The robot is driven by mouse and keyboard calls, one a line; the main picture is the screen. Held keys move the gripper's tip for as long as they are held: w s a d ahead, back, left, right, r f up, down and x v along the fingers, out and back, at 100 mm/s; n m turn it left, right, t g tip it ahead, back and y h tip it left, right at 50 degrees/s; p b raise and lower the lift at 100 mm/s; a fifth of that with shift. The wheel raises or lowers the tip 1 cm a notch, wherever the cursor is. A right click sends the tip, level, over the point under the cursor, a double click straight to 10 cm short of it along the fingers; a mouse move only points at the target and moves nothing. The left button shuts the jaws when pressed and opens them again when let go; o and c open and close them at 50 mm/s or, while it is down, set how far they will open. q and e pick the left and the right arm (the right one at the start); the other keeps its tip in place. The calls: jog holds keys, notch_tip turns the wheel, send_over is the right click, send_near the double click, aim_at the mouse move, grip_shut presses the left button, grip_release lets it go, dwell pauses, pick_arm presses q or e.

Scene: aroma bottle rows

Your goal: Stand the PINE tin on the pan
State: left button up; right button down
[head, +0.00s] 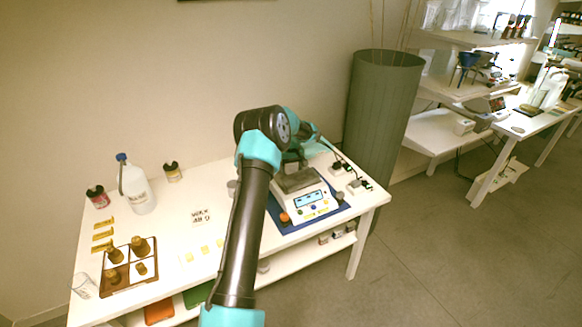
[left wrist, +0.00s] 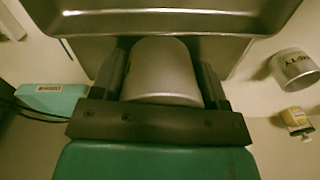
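My left gripper (left wrist: 160,85) is shut on a plain silver tin (left wrist: 162,70), with a dark finger against each side. No label shows on this tin, so I cannot tell if it is PINE. In the left wrist view the metal pan (left wrist: 170,22) lies just beyond the tin. In the head view my left gripper (head: 291,160) is at the back of the scale (head: 308,203), close to its pan (head: 297,182); my arm hides the held tin. I cannot tell whether the tin touches the pan. My right gripper is not in view.
Another silver tin with dark lettering (left wrist: 294,67) and a small yellow-labelled item (left wrist: 297,120) lie right in the wrist view. A teal box (left wrist: 50,97) is at left.

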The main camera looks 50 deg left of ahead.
pick_arm(q)
jog(key=o, duration=0.4)
jog(key=shift+r, duration=0.1)
notch_tip(320, 180, up, 12)
jog(key=shift+w+r, duration=0.1)
dwell(0.5)
